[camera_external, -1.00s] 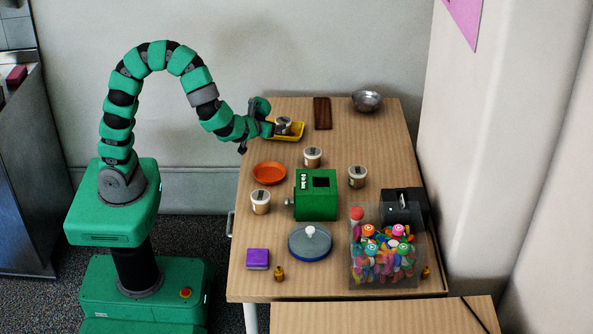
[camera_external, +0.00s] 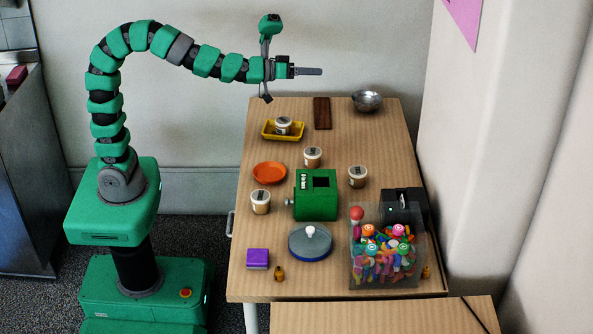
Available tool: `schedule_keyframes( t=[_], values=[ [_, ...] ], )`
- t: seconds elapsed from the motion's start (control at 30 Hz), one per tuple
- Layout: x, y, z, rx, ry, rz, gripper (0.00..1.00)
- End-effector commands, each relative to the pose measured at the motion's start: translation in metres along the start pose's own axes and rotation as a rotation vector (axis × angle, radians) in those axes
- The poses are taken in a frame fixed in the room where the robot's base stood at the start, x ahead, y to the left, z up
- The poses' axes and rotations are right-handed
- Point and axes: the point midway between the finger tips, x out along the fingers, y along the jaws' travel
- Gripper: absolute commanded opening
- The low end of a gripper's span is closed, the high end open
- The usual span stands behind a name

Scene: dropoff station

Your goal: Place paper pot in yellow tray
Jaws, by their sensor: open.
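The yellow tray (camera_external: 270,136) lies at the back left of the wooden table. Three similar pots stand on the table: one in the middle (camera_external: 313,157), one to the right (camera_external: 357,176) and one at the left edge (camera_external: 261,202). My gripper (camera_external: 318,71) is open and empty, raised above the back of the table, over and to the right of the tray, clear of everything.
An orange plate (camera_external: 269,173), a green box (camera_external: 316,195), a grey-blue round lid (camera_external: 310,242) and a clear bin of colourful items (camera_external: 385,255) stand on the table. A brown block (camera_external: 322,113) and a metal bowl (camera_external: 367,101) are at the back. A purple block (camera_external: 257,259) is at the front left.

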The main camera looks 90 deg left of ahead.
Motion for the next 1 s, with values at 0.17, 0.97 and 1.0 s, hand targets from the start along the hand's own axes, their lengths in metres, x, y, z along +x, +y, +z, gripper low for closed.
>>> schedule_keyframes(
  t=[0.17,0.97,1.0],
  values=[
    [-0.056,0.084,-0.075,0.119,-0.025,0.227,0.73],
    [-0.216,0.113,-0.173,0.520,-0.132,0.189,0.73],
    [-0.216,0.113,-0.173,0.520,-0.132,0.190,0.73]
  ],
)
